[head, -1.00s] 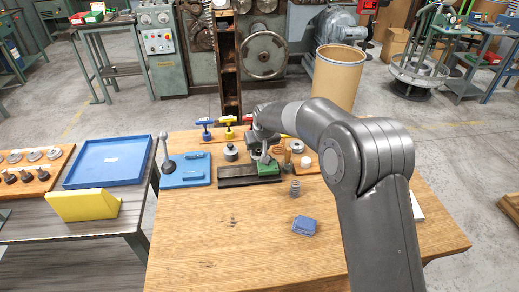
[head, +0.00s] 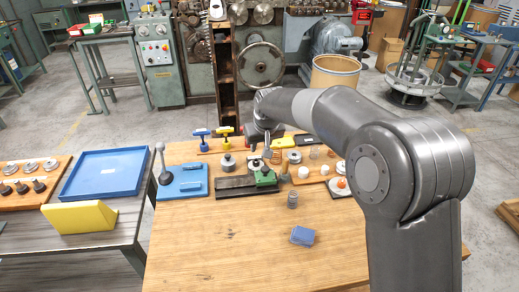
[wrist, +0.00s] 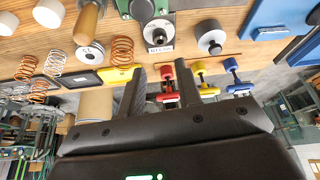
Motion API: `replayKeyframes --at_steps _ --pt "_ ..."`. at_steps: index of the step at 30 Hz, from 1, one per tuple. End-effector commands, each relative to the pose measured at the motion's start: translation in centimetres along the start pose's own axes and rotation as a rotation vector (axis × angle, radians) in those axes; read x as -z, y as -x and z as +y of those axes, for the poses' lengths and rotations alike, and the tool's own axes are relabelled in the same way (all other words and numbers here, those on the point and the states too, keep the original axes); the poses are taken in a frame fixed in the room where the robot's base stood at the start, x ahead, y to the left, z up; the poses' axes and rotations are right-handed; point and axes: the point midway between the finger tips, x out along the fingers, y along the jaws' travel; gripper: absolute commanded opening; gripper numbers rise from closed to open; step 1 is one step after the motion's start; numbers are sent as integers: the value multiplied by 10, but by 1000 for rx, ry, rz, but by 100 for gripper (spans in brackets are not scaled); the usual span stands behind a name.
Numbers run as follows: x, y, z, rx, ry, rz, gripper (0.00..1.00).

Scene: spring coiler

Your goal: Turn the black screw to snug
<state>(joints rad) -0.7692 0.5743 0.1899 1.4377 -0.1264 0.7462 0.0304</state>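My gripper (wrist: 160,72) is open and empty, pointing towards the T-handled tools at the back of the table. The red T-handle (wrist: 171,82) appears between its fingers in the wrist view; I cannot tell how far beyond them it is. The yellow T-handle (wrist: 206,80) and blue T-handle (wrist: 237,78) stand to its right. A dark fixture (head: 235,188) carries a green block (head: 265,178). Its round metal face (wrist: 157,32) shows in the wrist view. I cannot single out the black screw.
A blue plate with a ball-topped lever (head: 180,182) is left of the fixture. A grey knobbed cylinder (head: 227,162) stands behind it. Springs (wrist: 122,50) and white caps (wrist: 48,12) crowd the other side. A small blue box (head: 302,236) lies in front; the table front is mostly clear.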

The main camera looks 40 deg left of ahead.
Motion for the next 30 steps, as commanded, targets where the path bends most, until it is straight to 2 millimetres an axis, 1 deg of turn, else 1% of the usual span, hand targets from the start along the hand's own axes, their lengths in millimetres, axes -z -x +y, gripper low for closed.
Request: replayKeyframes --at_steps 7,12,14,17,21,27,30 --pt "0 1 0 0 0 -1 32" --pt "1 -2 0 10 37 -12 45" --pt "3 -5 1 24 89 -26 45" --pt "8 -11 1 68 230 -56 45" --pt "16 -18 6 165 480 -89 45" --pt "25 -18 22 321 813 -73 45" --pt "28 -16 32 383 939 -46 45"
